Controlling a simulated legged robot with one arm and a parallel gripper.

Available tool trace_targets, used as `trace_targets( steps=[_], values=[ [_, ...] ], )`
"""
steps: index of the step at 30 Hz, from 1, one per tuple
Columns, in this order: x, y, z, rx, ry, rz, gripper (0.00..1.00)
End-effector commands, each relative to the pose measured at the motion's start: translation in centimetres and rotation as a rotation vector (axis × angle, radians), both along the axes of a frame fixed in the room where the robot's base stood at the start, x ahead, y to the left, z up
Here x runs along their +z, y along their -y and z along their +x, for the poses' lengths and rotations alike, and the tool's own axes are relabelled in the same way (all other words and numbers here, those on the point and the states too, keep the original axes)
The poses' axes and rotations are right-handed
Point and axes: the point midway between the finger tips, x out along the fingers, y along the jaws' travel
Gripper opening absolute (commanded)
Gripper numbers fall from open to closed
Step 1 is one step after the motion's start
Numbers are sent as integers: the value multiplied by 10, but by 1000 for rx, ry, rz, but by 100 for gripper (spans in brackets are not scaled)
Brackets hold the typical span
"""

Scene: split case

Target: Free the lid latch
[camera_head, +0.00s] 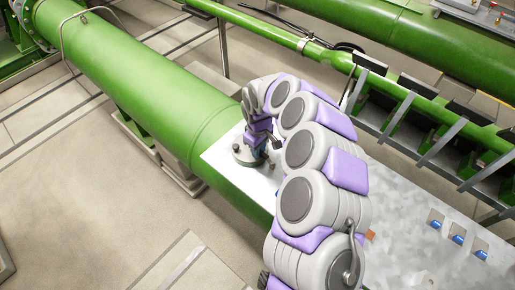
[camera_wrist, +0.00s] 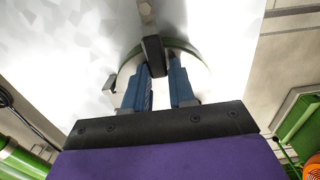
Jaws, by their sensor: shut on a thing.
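A round grey lid (camera_head: 243,157) sits on the pale metal plate in the head view, at the far end of my arm. In the wrist view the lid (camera_wrist: 200,72) shows as a pale disc with a green edge. A dark upright bar (camera_wrist: 152,50), which looks like the latch, stands over it. My gripper (camera_wrist: 160,68) has its two blue fingers on either side of this bar and is shut on it. The fingers hide part of the lid. In the head view my gripper (camera_head: 262,150) is small and partly hidden by my arm.
The metal plate (camera_head: 405,225) has several small blue-marked fittings (camera_head: 457,239) at the right. A thick green pipe (camera_head: 150,85) runs along the left. A green rail with grey brackets (camera_head: 430,125) lies behind the plate. Open floor (camera_head: 80,190) lies at lower left.

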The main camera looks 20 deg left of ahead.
Motion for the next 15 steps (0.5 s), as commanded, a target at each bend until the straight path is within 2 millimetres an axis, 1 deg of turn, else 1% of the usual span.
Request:
trace_targets(
  steps=[1, 5, 15],
  values=[
    [0, -1, -4, 1, -8, 9, 0],
    [1, 4, -6, 2, -10, 12, 0],
    [1, 4, -5, 0, -9, 5, 0]
  ],
)
